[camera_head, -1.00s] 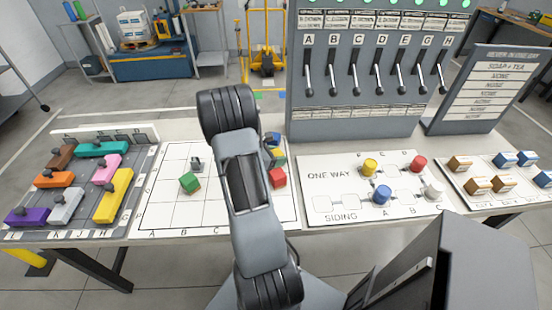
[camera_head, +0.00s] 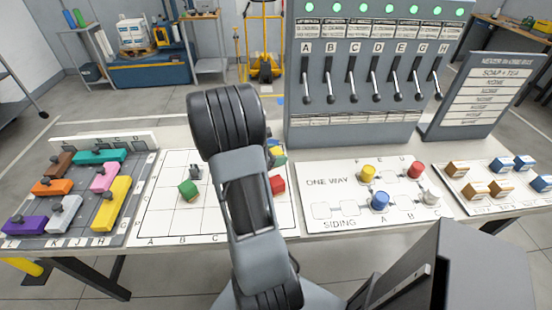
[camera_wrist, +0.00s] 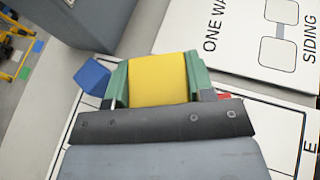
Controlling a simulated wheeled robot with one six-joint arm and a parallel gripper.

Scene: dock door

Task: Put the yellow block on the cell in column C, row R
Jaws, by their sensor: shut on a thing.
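My gripper (camera_wrist: 159,82) is shut on the yellow block (camera_wrist: 158,78), between two green fingers in the wrist view. In the head view a bit of the yellow block (camera_head: 278,152) shows right of my arm, over the far right of the white grid board (camera_head: 160,225). The blue block (camera_wrist: 93,76) is just left of my gripper in the wrist view. The red block (camera_head: 277,185) is on the board's right side and the green block (camera_head: 188,190) is left of my arm. Column letters A, B and C show on the front edge; my arm hides the board's middle. I cannot tell whether the yellow block touches the board.
A small grey piece (camera_head: 195,172) stands behind the green block. Right of the board lies a white track panel (camera_head: 330,190) with coloured pegs. A grey lever cabinet (camera_head: 365,120) rises behind. A tray of coloured pieces (camera_head: 130,225) lies at left.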

